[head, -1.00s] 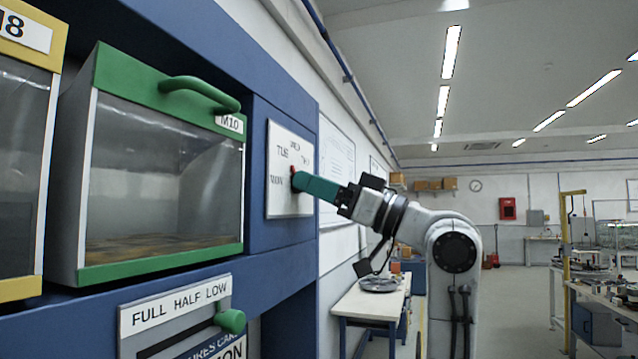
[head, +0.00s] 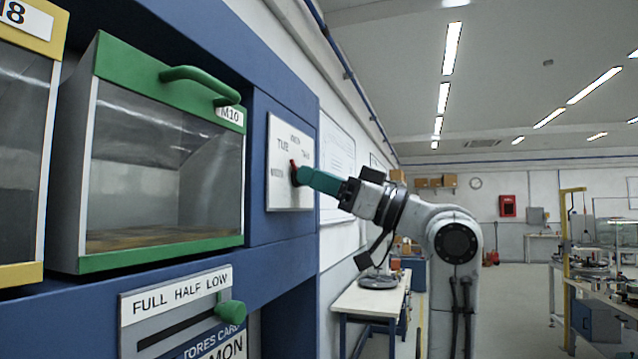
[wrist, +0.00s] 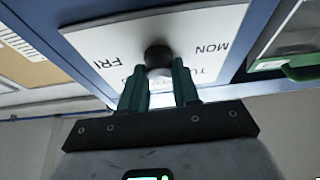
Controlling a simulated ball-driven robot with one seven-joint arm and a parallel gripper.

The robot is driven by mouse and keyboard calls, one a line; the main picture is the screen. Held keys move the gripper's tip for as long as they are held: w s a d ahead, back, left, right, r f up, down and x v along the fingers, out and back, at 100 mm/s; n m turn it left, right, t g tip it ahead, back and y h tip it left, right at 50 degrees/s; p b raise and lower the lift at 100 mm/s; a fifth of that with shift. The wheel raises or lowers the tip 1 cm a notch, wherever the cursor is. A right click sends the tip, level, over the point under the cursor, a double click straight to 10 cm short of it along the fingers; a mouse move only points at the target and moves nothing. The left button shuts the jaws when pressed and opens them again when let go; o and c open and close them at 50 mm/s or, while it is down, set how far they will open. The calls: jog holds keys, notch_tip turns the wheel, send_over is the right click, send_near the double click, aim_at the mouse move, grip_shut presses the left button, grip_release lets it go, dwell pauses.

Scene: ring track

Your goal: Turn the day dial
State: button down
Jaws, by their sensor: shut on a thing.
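The day dial's white plate (head: 287,199) is fixed to the blue cabinet side, with day labels around its middle. TUE is at its upper left, and the label at its left is blurred. In the wrist view the plate (wrist: 205,35) appears turned over, with FRI and MON readable. The dark round knob (wrist: 158,56) sits at its centre. A red pointer (head: 293,167) shows at the knob, tilted up; I cannot tell exactly which day it marks. My gripper (head: 300,178) is shut on the knob, with its green fingers (wrist: 160,86) on either side.
Left of the dial is a green-framed clear bin (head: 165,262) labelled M10. Below it is a FULL HALF LOW slider with a green knob (head: 230,311). A white table (head: 365,302) stands against the wall beyond. The floor (head: 520,300) at right is open.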

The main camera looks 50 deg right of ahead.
jog(key=shift+d+n+g+y+b, duration=0.1)
jog(key=shift+n+g+y+b, duration=0.8)
jog(key=shift+n, duration=1.05)
jog(key=shift+n+g+y+b, duration=0.45)
jog(key=shift+n+b, duration=0.75)
jog(key=shift+n, duration=0.8)
jog(key=shift+d+n+g+y+b, duration=0.1)
jog(key=shift+n+g+y+b, duration=0.65)
jog(key=shift+n, duration=1.2)
jog(key=shift+b, duration=0.35)
jog(key=c, duration=0.8)
grip_release()
jog(key=b+v, duration=0.3)
jog(key=v, duration=0.7)
jog(key=shift+s+d+f, duration=0.15)
jog(key=shift+s+f, duration=0.05)
